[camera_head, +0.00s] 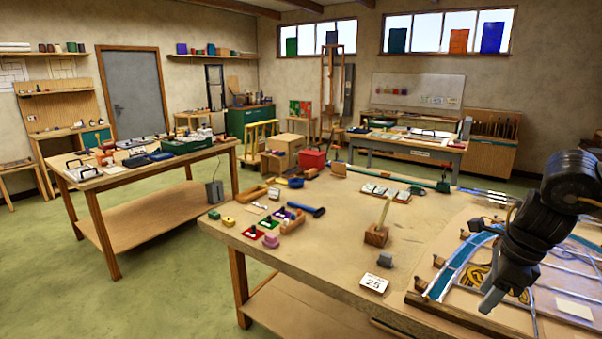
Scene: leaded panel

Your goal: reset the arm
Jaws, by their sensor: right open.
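My right arm comes in from the right edge, dark and bent downward. Its gripper (507,294) hangs over the leaded panel (470,255) at the right of the near workbench, and it is open. I see nothing between its fingers. The panel has curved blue glass, a yellow round motif and grey lead strips, and lies on a wooden board. Part of the panel is hidden behind my arm. My left gripper does not show.
Another workbench (110,180) stands left. Green floor (160,275) is free between them.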

